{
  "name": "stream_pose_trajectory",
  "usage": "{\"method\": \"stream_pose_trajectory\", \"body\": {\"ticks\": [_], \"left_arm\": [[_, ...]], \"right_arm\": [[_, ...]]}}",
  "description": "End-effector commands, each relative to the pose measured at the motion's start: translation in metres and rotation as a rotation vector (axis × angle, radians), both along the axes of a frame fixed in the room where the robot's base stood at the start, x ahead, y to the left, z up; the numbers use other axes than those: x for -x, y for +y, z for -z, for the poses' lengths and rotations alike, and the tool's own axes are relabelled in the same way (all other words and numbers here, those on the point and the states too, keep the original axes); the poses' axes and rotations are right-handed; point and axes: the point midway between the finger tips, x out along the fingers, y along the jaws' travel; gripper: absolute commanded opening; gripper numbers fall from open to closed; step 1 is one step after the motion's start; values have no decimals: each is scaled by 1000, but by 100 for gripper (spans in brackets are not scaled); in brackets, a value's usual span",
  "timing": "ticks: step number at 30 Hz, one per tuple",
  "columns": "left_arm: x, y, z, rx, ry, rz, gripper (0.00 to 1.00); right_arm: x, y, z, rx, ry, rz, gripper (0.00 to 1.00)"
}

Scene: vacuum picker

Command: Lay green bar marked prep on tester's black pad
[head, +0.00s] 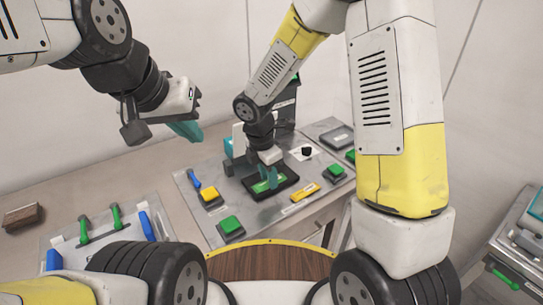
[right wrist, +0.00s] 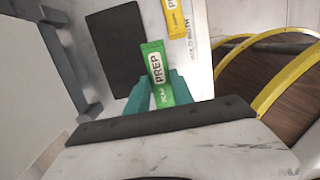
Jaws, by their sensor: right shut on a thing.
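The green bar marked PREP (right wrist: 157,66) stands out between the teal fingers of my right gripper (right wrist: 160,93), which is shut on it. In the head view, the bar (head: 268,184) and my right gripper (head: 268,176) show over the black pad (head: 288,194) on the grey tester panel. In the right wrist view, the pad (right wrist: 117,50) lies to the left of the bar, whose far end overlaps its right edge. I cannot tell whether the bar touches the pad. My left gripper (head: 188,131) is raised at the left, away from the panel, seen edge-on.
A yellow bar (head: 305,191) lies right of the pad; it also shows in the right wrist view (right wrist: 178,18). Green (head: 230,225) and yellow (head: 209,194) buttons stand on the panel. A tray with green handles (head: 116,216) and a brown block (head: 23,216) are at the left.

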Motion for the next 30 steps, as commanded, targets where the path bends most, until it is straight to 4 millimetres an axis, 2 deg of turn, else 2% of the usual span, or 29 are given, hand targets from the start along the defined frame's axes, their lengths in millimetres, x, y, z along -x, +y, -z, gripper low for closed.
{"method": "stream_pose_trajectory", "body": {"ticks": [1,3,9,16,22,30], "left_arm": [[0,0,0,0,0,0,0],[0,0,0,0,0,0,0],[0,0,0,0,0,0,0],[0,0,0,0,0,0,0],[0,0,0,0,0,0,0],[0,0,0,0,0,0,0]], "right_arm": [[-15,-1,2,-1,1,6,0],[-32,-2,4,-1,1,5,0],[-65,-3,7,0,1,2,0],[-81,-4,9,0,1,2,0],[-78,-3,40,0,2,-1,0],[-79,-3,43,0,0,1,0]]}}
